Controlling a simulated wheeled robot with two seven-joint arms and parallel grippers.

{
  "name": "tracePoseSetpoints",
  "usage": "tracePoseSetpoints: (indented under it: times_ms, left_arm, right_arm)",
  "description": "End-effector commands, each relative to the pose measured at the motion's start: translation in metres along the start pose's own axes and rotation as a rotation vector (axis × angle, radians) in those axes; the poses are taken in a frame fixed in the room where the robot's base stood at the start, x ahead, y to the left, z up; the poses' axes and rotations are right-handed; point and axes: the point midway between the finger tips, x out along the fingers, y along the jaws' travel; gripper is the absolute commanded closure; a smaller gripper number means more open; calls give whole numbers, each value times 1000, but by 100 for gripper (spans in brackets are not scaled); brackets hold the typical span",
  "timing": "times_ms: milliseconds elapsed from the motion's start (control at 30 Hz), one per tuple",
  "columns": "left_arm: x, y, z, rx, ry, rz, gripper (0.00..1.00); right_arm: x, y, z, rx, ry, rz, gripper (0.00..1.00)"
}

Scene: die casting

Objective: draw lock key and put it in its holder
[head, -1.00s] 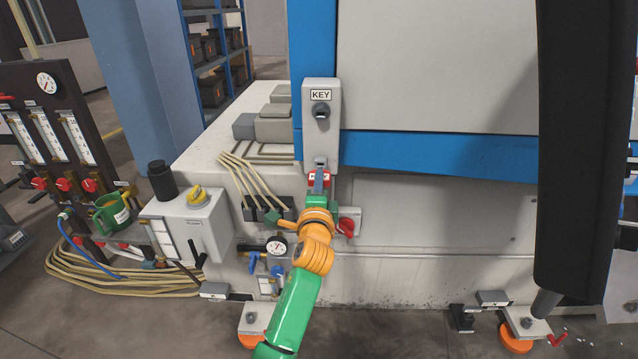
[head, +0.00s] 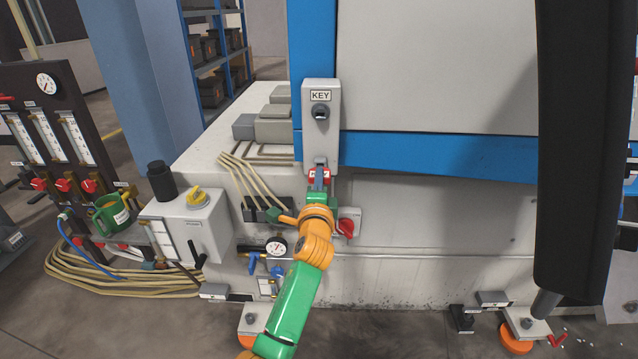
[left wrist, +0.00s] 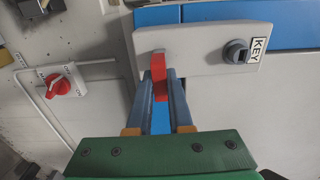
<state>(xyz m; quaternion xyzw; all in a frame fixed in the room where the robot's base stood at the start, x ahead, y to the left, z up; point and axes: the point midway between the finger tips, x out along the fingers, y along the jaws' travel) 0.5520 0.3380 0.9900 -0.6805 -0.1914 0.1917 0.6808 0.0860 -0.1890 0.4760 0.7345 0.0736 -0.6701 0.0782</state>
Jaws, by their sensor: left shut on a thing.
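A grey box with a "KEY" label (head: 310,144) hangs on the blue frame of the machine. A dark round socket (head: 320,111) sits below the label; it also shows in the left wrist view (left wrist: 237,53). The red lock key (left wrist: 158,66) is at the other end of the box, its far end against or in the box face; I cannot tell how deep. My left gripper (left wrist: 161,80) is shut on the red key, with a finger on each side. In the head view the gripper (head: 319,180) hides most of the key. My right gripper is not in view.
A red rotary switch (head: 346,227) is on the machine side, close right of my left wrist. A grey control box with a yellow knob (head: 197,195) and beige hoses (head: 110,280) are at the left. A dark vertical column (head: 585,150) blocks the right side.

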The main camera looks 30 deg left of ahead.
Motion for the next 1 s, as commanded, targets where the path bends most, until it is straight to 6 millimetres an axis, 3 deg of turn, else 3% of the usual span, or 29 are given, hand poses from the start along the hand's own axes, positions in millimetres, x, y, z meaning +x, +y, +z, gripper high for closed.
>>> tracePoseSetpoints:
  times_ms: [767, 800, 900, 1000]
  left_arm:
    - [20, 0, 0, -1, 0, -1, 100]
    - [20, 0, 0, -1, 0, 0, 76]
    - [20, 0, 0, -1, 0, 0, 49]
    - [20, 0, 0, -1, 0, 0, 46]
  right_arm:
    - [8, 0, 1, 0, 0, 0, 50]
    - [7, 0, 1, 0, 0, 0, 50]
    - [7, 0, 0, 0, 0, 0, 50]
    - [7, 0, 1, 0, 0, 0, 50]
